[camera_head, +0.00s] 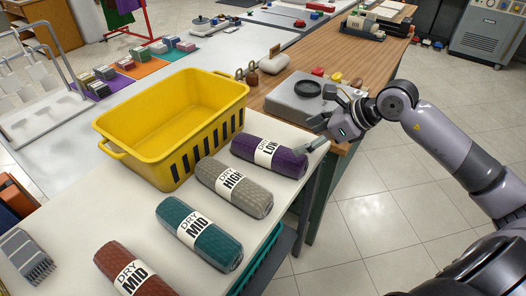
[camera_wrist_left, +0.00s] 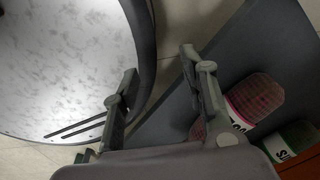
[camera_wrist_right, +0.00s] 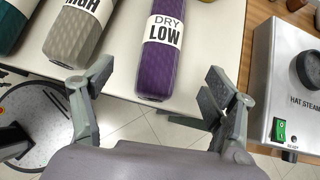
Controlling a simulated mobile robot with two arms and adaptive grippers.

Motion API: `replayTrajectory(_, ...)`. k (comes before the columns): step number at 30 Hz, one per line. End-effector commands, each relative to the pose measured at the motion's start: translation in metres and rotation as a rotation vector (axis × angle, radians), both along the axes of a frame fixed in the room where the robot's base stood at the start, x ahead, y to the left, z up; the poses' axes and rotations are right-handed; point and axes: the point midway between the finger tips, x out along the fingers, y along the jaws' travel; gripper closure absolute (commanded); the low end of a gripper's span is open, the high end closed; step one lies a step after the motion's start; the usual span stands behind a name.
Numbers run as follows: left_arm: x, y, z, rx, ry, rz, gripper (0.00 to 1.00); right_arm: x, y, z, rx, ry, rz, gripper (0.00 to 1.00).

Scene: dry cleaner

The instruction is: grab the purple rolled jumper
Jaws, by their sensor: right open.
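The purple rolled jumper (camera_head: 288,161) lies on the white table at its right end, with a white band reading "DRY LOW". In the right wrist view the jumper (camera_wrist_right: 155,75) points toward my right gripper (camera_wrist_right: 148,92), its near end between the spread fingers but ahead of them. In the head view my right gripper (camera_head: 315,135) is open and empty, just beyond the right end of the jumper. My left gripper (camera_wrist_left: 160,65) shows only in the left wrist view, open and empty, away from the jumper.
A grey roll (camera_head: 241,192), a teal roll (camera_head: 215,249) and a red-brown roll (camera_head: 117,257) lie in a row beside it. A yellow basket (camera_head: 141,121) stands behind. A grey hat steamer (camera_head: 300,101) is close to my right gripper.

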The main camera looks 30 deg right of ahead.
Motion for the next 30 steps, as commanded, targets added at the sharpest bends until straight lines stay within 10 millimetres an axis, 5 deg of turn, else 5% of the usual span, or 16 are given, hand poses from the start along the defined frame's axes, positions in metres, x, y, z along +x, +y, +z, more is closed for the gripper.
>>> replayTrajectory(11,-0.001,-0.024,0.023,-0.028,0.001,-0.001,0.60,0.045,0.033,-0.050,0.014,0.000,-0.001,0.21)
replayTrajectory(30,0.001,-0.013,0.045,-0.016,-0.004,0.002,0.60,0.091,0.059,-0.105,0.011,0.002,-0.001,0.21)
